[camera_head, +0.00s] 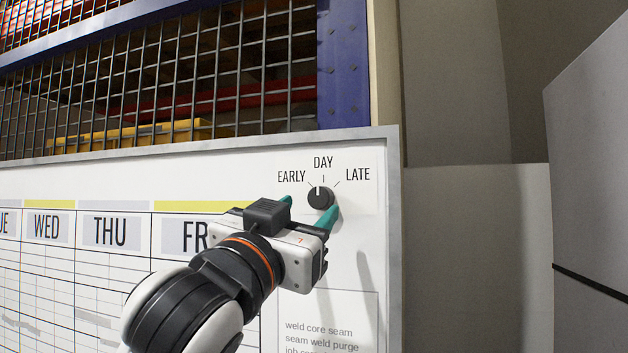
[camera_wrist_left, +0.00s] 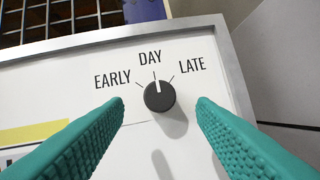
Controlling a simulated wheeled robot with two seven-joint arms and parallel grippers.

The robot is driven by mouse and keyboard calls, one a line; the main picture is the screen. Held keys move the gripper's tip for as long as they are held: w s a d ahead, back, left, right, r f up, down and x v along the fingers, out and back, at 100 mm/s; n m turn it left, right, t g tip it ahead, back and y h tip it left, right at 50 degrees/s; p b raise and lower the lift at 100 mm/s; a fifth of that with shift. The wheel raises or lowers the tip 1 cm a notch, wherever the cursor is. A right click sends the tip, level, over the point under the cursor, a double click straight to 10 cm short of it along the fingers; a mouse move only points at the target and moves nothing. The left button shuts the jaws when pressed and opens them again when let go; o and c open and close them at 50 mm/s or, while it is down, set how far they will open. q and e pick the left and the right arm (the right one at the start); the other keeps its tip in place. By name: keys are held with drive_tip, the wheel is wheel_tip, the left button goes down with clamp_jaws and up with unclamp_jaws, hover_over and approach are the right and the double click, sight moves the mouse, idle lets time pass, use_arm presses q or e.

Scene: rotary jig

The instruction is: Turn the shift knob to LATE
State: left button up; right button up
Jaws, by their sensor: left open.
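The shift knob (camera_head: 320,198) is a round black dial on the white board, near its top right corner. EARLY, DAY and LATE labels with tick marks fan out above it. In the left wrist view the knob (camera_wrist_left: 160,97) has its white pointer line toward the DAY tick. My left gripper (camera_head: 308,208) is open, with one teal finger on each side of the knob. In the left wrist view its fingers (camera_wrist_left: 160,105) are apart, with visible gaps to the knob on both sides. My right gripper is not in view.
The white schedule board (camera_head: 230,172) carries weekday columns and has a grey frame (camera_head: 393,240). A printed note (camera_head: 330,305) is below the knob. A wire mesh panel (camera_head: 170,80) with a blue post (camera_head: 342,65) stands above the board. Plain grey panels are at the right.

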sight(314, 199)
use_arm(q)
drive_tip(key=shift+p+x, duration=0.7)
drive_tip(key=shift+x, duration=0.95)
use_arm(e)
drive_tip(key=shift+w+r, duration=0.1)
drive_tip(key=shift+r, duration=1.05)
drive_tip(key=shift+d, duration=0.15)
use_arm(q)
drive_tip(key=c, duration=1)
drive_tip(key=shift+o, duration=0.2)
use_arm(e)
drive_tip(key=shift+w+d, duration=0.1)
use_arm(q)
drive_tip(key=shift+m, duration=0.4)
drive_tip(key=m+g+h, duration=0.1)
drive_tip(key=m, duration=0.1)
drive_tip(key=m+g+h, duration=0.1)
drive_tip(key=m, duration=0.1)
drive_tip(key=shift+a+r+m, duration=0.1)
drive_tip(key=shift+a+m, duration=0.1)
drive_tip(key=shift+m, duration=0.1)
drive_tip(key=shift+w+a+r+m+g+h, duration=0.1)
drive_tip(key=shift+m+g+h, duration=0.45)
drive_tip(key=shift+m, duration=1.05)
drive_tip(key=shift+r+m+g+h, duration=0.15)
drive_tip(key=shift+m+g, duration=0.7)
drive_tip(key=shift+m, duration=0.75)
drive_tip(key=shift+f, duration=0.1)
